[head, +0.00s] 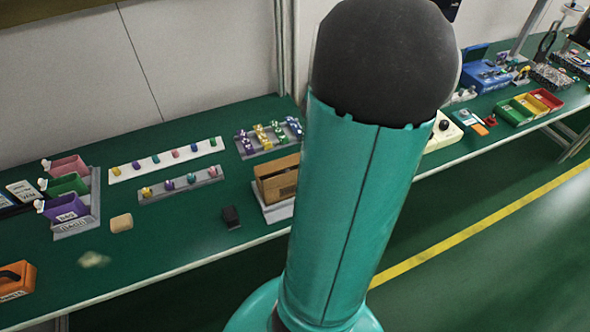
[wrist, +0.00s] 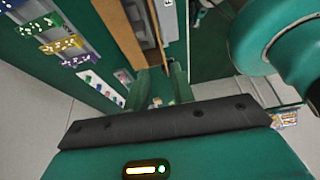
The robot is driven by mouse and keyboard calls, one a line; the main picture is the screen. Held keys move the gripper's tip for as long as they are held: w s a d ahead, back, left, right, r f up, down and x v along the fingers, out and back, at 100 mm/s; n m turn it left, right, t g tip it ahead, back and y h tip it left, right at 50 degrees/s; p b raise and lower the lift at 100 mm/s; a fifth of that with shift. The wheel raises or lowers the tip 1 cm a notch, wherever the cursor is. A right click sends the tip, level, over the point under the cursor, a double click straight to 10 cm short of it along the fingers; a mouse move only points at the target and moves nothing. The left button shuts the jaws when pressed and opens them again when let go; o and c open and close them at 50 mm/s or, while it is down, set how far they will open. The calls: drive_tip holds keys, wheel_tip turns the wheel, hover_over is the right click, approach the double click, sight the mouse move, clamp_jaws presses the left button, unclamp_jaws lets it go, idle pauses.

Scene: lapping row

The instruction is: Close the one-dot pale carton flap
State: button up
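A brown carton-like box (head: 277,180) stands on a pale base on the green bench, just left of my arm in the head view. Its right side is hidden behind my arm. It also shows at the top of the wrist view (wrist: 119,28), beyond my fingers. I cannot make out a one-dot mark or tell which panel is the pale flap. My gripper (wrist: 159,73) shows two green fingers spread apart with nothing held between them. The fingers point toward the box, and whether they touch it is unclear. The gripper is hidden in the head view.
Racks of small coloured pieces (head: 268,138) and knobbed strips (head: 165,159) lie behind and left of the box. A black block (head: 231,217) and a tan block (head: 121,222) sit near the front. Coloured bins (head: 66,207) stand at left.

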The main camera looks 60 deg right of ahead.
sight(294, 171)
drive_tip(key=x, duration=1.1)
drive_tip(key=shift+s, duration=0.1)
clamp_jaws()
